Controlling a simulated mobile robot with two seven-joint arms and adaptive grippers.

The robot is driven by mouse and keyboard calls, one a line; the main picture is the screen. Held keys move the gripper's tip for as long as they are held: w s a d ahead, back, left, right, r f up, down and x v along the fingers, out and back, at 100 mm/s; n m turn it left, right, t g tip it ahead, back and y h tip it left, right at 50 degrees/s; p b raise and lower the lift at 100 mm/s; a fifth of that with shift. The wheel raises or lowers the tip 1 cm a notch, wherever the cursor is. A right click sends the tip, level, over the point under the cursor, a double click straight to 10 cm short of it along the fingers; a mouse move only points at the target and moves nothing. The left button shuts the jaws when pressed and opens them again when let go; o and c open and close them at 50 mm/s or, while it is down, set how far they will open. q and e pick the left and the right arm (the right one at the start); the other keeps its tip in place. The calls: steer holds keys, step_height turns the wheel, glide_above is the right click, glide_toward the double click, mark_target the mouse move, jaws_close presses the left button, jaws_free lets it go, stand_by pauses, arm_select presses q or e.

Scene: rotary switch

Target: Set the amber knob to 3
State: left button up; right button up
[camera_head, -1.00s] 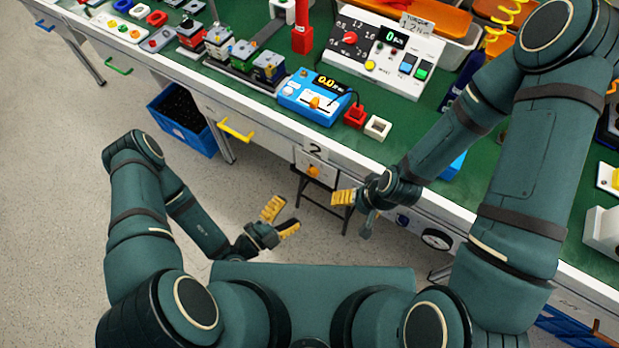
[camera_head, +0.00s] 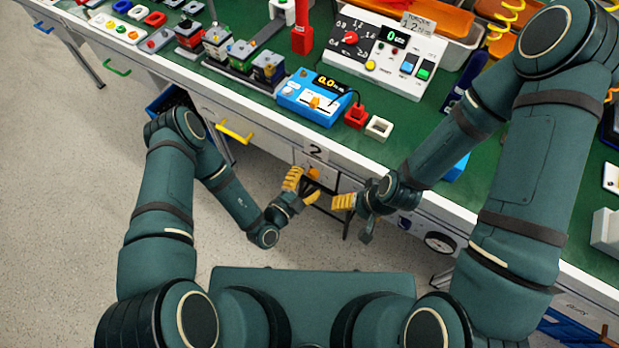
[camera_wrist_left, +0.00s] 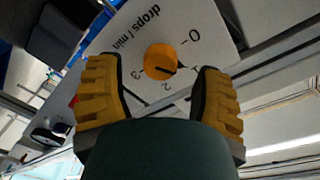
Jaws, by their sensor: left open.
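The amber knob (camera_head: 314,173) is on a light panel at the front of the bench, below a "2" sign, partly covered by my left gripper (camera_head: 303,187). In the left wrist view the round amber knob (camera_wrist_left: 160,60) sits on a plate marked "drops / min" with a 0 to 3 scale. Its dark pointer line points to the lower right, off the 3 and apparently near the 1. My left gripper's yellow fingers (camera_wrist_left: 156,72) are apart, one on each side of the knob in that view; contact is not visible. My right gripper (camera_head: 344,202) is just right of the panel, its opening unclear.
The green bench (camera_head: 375,157) holds a blue device (camera_head: 313,98) with a similar amber knob, a white torque box (camera_head: 384,55), and red and white square pieces. A yellow drawer handle (camera_head: 234,132) juts out left of the panel. Floor at left is clear.

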arm_select(q)
steer(key=shift+w+d, duration=0.4)
steer(key=shift+w, duration=0.15)
jaws_close()
